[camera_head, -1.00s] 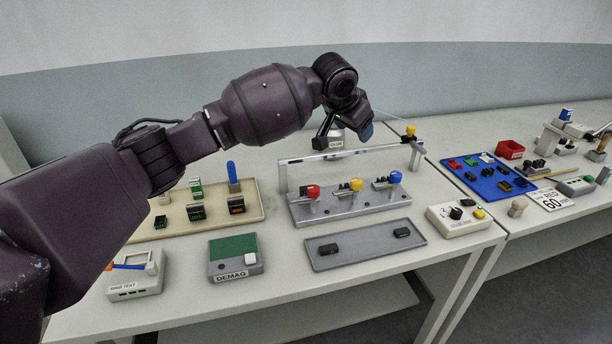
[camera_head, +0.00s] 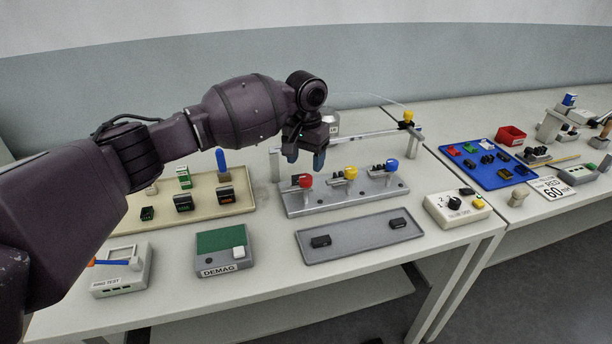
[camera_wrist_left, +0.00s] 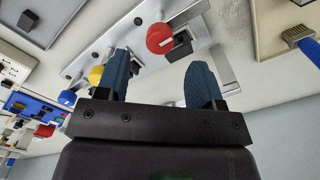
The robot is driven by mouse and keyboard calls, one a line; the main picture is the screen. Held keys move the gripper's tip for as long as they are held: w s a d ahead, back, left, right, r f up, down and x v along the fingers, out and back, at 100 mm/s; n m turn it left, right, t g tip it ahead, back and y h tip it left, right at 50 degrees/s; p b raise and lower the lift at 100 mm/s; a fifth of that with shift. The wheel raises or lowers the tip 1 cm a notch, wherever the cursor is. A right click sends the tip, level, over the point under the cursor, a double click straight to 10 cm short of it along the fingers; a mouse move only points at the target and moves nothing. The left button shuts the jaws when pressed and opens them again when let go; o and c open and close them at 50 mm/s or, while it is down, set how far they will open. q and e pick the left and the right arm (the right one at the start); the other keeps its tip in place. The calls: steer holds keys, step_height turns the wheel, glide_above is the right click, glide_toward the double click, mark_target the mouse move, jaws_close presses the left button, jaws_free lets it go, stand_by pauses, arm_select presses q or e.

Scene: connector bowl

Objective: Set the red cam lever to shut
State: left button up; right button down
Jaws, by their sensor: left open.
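The red cam lever (camera_head: 305,181) has a round red knob and stands at the left end of a grey metal block (camera_head: 345,197). It also shows in the left wrist view (camera_wrist_left: 160,39), with a black connector part beside it. My left gripper (camera_head: 306,160) points down just above and behind the red knob. Its two blue fingers are apart with nothing between them, and in the left wrist view the knob shows beyond the gap between the fingers (camera_wrist_left: 160,78). I cannot tell the lever's exact angle. My right gripper is not in view.
A yellow lever (camera_head: 351,173) and a blue lever (camera_head: 391,165) stand to the right on the same block. A raised grey bar (camera_head: 362,136) runs behind them. A beige tray (camera_head: 240,178) lies left, and a grey tray (camera_head: 358,240) in front.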

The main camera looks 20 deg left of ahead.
mark_target(306, 177)
arm_select(q)
step_height(306, 177, down, 4)
steer(key=shift+w, duration=0.1)
steer(key=shift+f+b, duration=0.3)
steer(key=shift+f, duration=0.25)
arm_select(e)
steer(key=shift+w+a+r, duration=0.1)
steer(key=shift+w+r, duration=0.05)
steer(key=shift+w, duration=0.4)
arm_select(q)
steer(key=shift+c, duration=0.2)
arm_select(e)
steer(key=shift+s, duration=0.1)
